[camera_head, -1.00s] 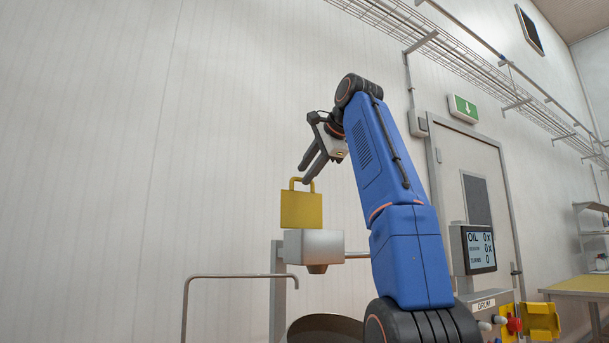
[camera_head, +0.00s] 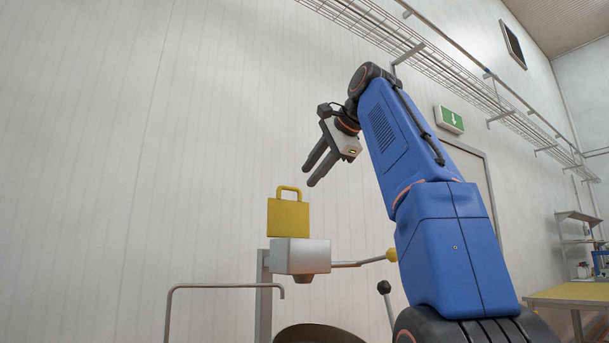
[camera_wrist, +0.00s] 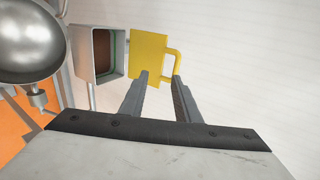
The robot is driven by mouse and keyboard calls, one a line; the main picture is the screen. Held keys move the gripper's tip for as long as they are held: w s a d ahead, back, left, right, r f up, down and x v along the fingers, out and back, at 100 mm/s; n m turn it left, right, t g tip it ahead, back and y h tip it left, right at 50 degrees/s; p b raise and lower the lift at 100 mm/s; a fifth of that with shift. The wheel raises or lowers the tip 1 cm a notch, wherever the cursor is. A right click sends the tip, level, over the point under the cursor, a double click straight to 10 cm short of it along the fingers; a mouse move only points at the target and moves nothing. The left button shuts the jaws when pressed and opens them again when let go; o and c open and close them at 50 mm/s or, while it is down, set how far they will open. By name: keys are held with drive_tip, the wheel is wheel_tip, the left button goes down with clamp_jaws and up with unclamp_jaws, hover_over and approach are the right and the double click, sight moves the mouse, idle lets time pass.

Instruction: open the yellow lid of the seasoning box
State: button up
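The yellow lid (camera_head: 288,219) has a loop handle on top and stands upright on the grey seasoning box (camera_head: 300,256). In the wrist view the box (camera_wrist: 82,52) is open, with a brownish inside showing, and the lid (camera_wrist: 147,52) is swung out beside the opening. My gripper (camera_head: 309,176) is up and to the right of the lid's handle in the head view, with its fingers apart. In the wrist view the fingertips (camera_wrist: 161,79) look open and empty; one overlaps the lid's lower edge in the picture, and no contact can be made out.
A rod with a yellow knob (camera_head: 391,255) runs right from the box, near my arm. A bent metal pipe (camera_head: 215,286) stands left. A round metal bowl-like part (camera_wrist: 28,40) shows in the wrist view. The wall above the lid is clear.

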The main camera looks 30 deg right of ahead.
drive_tip(key=shift+s, duration=1.55)
